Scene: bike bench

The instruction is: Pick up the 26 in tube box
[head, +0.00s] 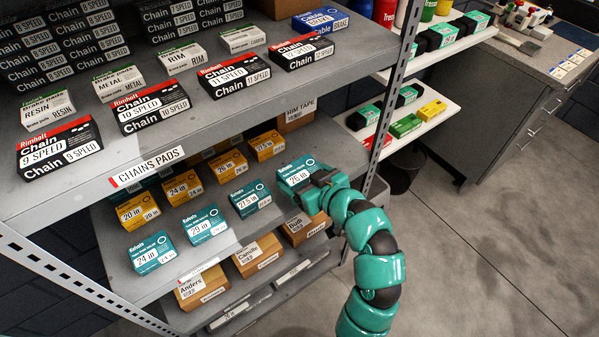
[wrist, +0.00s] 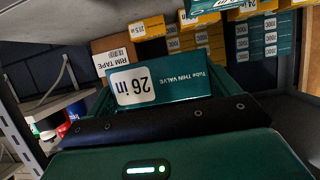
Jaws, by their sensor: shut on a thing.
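The 26 in tube box (head: 296,171) is teal with a white label, at the right end of the shelf of tube boxes in the head view. My gripper (head: 322,180) reaches in from the right and is shut on this box. In the wrist view the box (wrist: 162,84) lies ahead of my gripper, its "26 in" label upside down. The dark gripper edge hides the box's near side. I cannot tell whether the box is clear of the shelf.
Teal tube boxes (head: 207,225) and yellow tube boxes (head: 181,187) stand in rows to the left. The chain shelf (head: 225,120) overhangs above. A perforated upright (head: 391,95) stands right of the box. A rim tape box (wrist: 113,57) is behind. Open floor (head: 470,270) lies right.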

